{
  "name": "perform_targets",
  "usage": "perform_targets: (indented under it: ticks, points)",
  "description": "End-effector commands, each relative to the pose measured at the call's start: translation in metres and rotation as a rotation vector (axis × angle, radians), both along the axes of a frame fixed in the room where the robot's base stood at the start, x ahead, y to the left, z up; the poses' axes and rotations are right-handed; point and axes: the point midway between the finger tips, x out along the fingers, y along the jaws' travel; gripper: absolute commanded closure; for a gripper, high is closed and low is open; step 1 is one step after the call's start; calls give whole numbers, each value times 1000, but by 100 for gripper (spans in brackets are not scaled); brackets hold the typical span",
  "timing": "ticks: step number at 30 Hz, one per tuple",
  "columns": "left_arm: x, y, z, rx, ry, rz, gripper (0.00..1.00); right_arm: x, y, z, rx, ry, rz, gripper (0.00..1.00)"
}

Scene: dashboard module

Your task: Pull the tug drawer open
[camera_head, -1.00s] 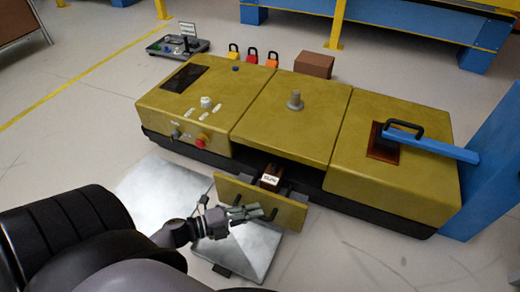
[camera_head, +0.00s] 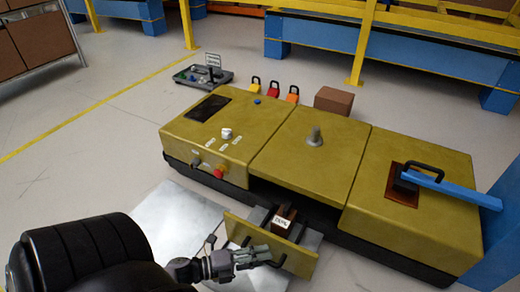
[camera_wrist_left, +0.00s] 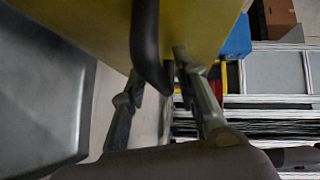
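The tug drawer stands partly pulled out of the middle section of the yellow dashboard module (camera_head: 310,150). Its yellow front panel (camera_head: 300,262) faces me, with a brown labelled block (camera_head: 285,219) and grey tray surface behind it. A dark curved drawer handle (camera_wrist_left: 147,40) is on the panel. My left gripper (camera_head: 255,256) is at this handle. In the left wrist view the handle lies between the two fingertips (camera_wrist_left: 158,72), close to both, and the gripper looks shut on it. My right gripper is not in view.
A red button (camera_head: 218,174) and knobs are on the left section. Padlocks, a brown box (camera_head: 333,100) and a grey tray (camera_head: 203,77) lie behind.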

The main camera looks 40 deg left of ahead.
Motion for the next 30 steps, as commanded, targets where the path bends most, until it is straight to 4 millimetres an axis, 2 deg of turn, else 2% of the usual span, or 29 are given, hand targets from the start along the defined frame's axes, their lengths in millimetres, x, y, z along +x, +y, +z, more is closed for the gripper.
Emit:
perform_targets:
  ticks: [9, 13, 17, 24, 30]
  points:
    - [0, -1, 1, -2, -1, -1, 67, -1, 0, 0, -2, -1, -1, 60]
    - [-8, 4, 1, -2, 1, -1, 67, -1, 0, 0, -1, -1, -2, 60]
    - [-27, 16, 4, 0, 2, -1, 67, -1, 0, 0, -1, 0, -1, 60]
    - [-70, 43, 11, -1, 3, -1, 67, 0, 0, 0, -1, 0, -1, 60]
    - [-94, 58, 15, -1, 1, 0, 67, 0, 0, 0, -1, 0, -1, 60]
